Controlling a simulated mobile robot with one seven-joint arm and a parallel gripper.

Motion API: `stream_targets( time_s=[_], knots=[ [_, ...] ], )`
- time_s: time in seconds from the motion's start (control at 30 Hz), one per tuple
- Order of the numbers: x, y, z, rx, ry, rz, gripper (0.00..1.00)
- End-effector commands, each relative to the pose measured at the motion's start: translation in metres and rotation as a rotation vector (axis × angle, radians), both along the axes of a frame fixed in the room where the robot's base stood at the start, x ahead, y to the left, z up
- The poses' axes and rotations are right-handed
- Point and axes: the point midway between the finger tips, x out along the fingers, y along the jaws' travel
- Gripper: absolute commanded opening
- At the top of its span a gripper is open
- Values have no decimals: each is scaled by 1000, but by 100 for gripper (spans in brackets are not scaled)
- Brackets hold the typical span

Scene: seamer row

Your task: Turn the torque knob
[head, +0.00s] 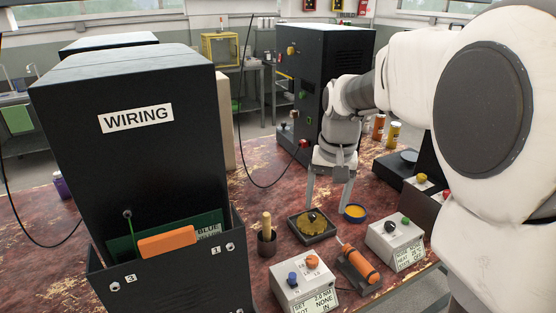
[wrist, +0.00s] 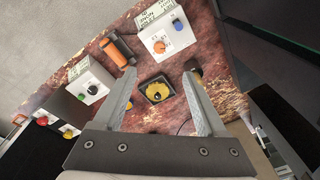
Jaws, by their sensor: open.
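The torque box (head: 297,292) is a pale box at the front of the table. Its label reads "SET 2.0 NM", with a second line that seems to read "GOT NONE". An orange knob (head: 312,262), which I take as the torque knob, and a blue knob or button (head: 292,278) sit on its top. The wrist view shows the orange knob (wrist: 159,47) on a white dial face and the blue one (wrist: 177,24). My gripper (head: 328,209) is open and empty, pointing down behind the torque box, near a dark tray. The wrist view shows its spread fingers (wrist: 160,75), apart from the knob.
An orange screwdriver (head: 361,264) lies in a holder right of the torque box. Another pale box (head: 392,252) has black and green controls. A tray (head: 301,235) with yellow contents and a cup (head: 267,243) stand behind. The tall black WIRING cabinet (head: 150,160) blocks the left.

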Motion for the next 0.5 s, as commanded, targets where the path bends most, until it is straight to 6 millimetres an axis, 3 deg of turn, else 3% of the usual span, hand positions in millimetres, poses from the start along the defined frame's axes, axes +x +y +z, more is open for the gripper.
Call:
stream_targets(
  time_s=[0.03, 0.2, 0.5],
  knots=[
    [12, 0, -14, -4, 23, -11, 74],
    [39, 1, -45, -15, 77, -45, 74],
    [57, 2, -71, -26, 112, -68, 74]
  ],
)
